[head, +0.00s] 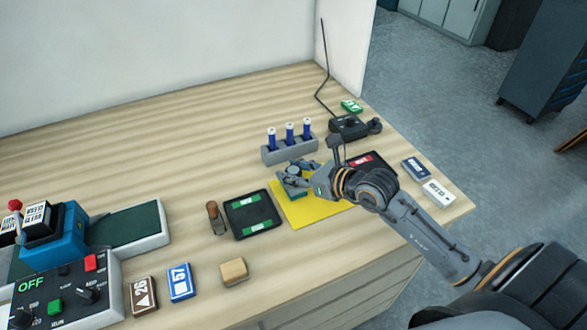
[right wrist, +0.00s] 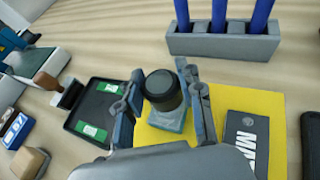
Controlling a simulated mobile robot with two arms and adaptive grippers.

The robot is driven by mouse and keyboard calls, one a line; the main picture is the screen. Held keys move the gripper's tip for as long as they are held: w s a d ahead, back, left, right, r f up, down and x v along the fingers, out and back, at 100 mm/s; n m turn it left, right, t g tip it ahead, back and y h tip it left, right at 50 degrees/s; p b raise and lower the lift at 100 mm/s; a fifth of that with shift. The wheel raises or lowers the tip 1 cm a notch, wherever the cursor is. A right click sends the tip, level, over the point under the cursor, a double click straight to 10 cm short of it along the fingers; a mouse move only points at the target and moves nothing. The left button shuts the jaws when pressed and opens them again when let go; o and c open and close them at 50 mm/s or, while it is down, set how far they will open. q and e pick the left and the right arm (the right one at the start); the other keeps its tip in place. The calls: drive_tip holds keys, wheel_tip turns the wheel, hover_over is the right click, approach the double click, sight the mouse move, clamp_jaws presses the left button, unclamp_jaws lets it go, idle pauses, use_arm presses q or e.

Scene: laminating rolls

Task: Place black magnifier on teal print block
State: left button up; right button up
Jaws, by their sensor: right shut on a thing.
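The black magnifier (right wrist: 163,88) is a short upright black cylinder between the fingers of my right gripper (right wrist: 162,78) in the right wrist view. The gripper is shut on it. The teal print block (right wrist: 168,120) is directly beneath the magnifier, on the yellow mat (right wrist: 262,104). Whether the magnifier touches the block is hard to tell. In the head view my right gripper (head: 294,176) is over the teal block (head: 297,194), at the mat's left part, and its fingers partly hide both. My left gripper is not in view.
A grey holder (head: 290,150) with blue tubes stands just behind the mat. A black tray (head: 252,226) with green labels and a wooden-handled tool (head: 214,218) are to the left. A black device (head: 350,127) is behind right. Bare table lies in front.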

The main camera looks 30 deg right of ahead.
drive_tip(key=shift+f, duration=0.2)
drive_tip(key=o, duration=1.2)
drive_tip(key=shift+r, duration=0.1)
drive_tip(key=shift+c, duration=0.2)
drive_tip(key=shift+r, duration=0.2)
drive_tip(key=b+v, duration=0.2)
drive_tip(key=v, duration=1)
drive_tip(key=shift+f, duration=0.1)
